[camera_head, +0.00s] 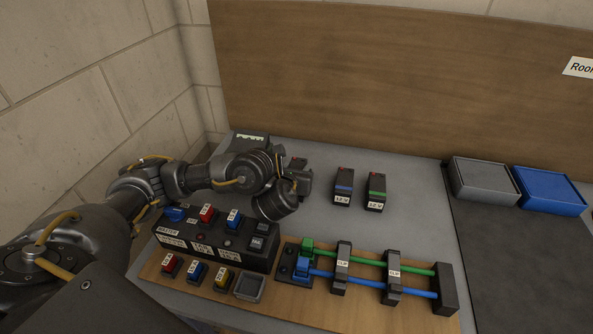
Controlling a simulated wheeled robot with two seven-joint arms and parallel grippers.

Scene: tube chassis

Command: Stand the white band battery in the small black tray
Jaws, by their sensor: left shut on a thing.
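My left gripper (302,180) reaches in from the left over the back of the grey table, left of two standing batteries. It is shut on a dark thing with a red spot on top (294,159), mostly hidden by the gripper. It looks like a battery, and I cannot see its band. No white band shows on the two free batteries, one with a blue band (343,187) and one with a green band (376,193). A small dark square tray (250,287) sits empty at the front of the wooden board. My right gripper is out of view.
A black switch box (216,247) with coloured switches stands below my left gripper. Green and blue tubes (365,261) run through black clamps to its right. A grey bin (484,181) and a blue bin (548,190) stand at right. A dark block (250,142) sits at back left.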

